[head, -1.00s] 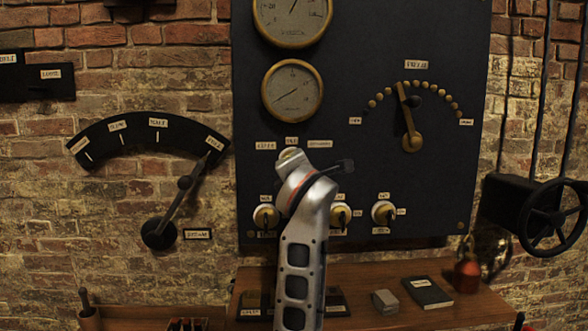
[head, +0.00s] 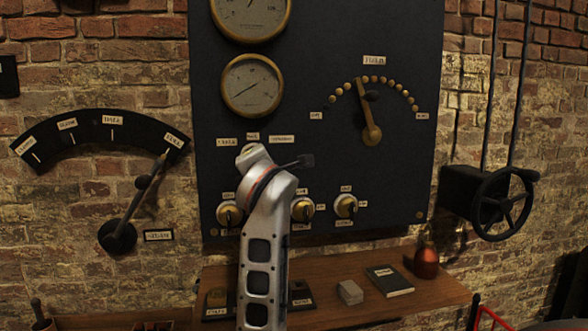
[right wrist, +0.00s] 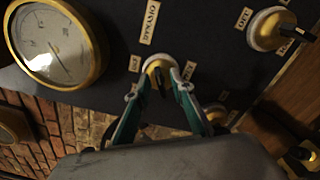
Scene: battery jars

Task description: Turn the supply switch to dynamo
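The supply switch (right wrist: 157,67), a brass knob with a pale rim and dark handle, shows in the right wrist view between my fingertips. A DYNAMO label (right wrist: 150,22) is above it and an OFF label (right wrist: 135,63) is to its left. My right gripper (right wrist: 160,82) has its two teal fingers apart, one on each side of the knob; I cannot tell whether they touch it. The handle's exact angle is unclear. My left gripper is out of view.
The dark panel (head: 320,60) also carries a brass gauge (head: 252,85), a lever dial (head: 371,134) and a knob (head: 346,205) at the lower right. A wooden shelf (head: 440,291) juts out below. A handwheel (head: 503,205) is at right, a large lever (head: 118,236) at left.

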